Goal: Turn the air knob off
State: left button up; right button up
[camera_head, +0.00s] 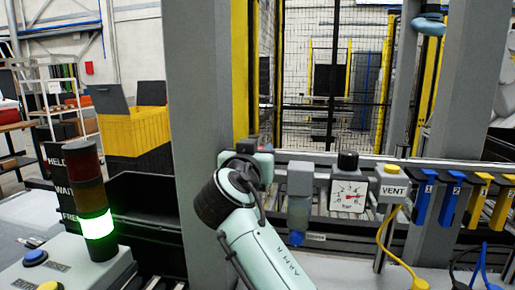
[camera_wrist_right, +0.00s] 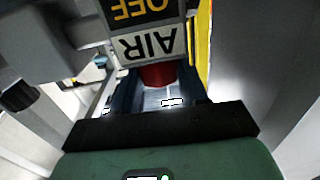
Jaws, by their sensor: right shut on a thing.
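The air knob (camera_wrist_right: 158,76) is red and shows in the right wrist view, just under a sign (camera_wrist_right: 150,42) that reads AIR and OFF upside down. My right gripper (camera_wrist_right: 157,88) has its dark fingers on both sides of the knob and is shut on it. In the head view my right arm reaches up from the bottom, and its gripper (camera_head: 252,158) is at the fixture rail left of the gauge. There the wrist hides most of the fingers and the knob. My left gripper does not show in either view.
A pressure gauge (camera_head: 348,195), a VENT box (camera_head: 392,184) with a yellow cable, and blue and yellow clips (camera_head: 450,199) stand to the right. A signal tower (camera_head: 93,200) glows green at the left. A grey post (camera_head: 205,100) stands just left of my wrist.

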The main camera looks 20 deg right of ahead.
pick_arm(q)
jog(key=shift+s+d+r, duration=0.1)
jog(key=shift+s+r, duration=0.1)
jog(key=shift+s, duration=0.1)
pick_arm(e)
jog(key=shift+f, duration=0.1)
jog(key=shift+w, duration=0.1)
jog(key=o, duration=1.1)
jog(key=shift+c, duration=0.2)
pick_arm(q)
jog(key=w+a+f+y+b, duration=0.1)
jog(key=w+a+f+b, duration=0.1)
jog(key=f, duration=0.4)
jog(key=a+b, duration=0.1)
jog(key=b, duration=0.1)
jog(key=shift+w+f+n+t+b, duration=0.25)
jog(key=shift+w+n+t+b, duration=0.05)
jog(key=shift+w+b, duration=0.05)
pick_arm(e)
jog(key=v, duration=1.3)
jog(key=shift+a, duration=0.35)
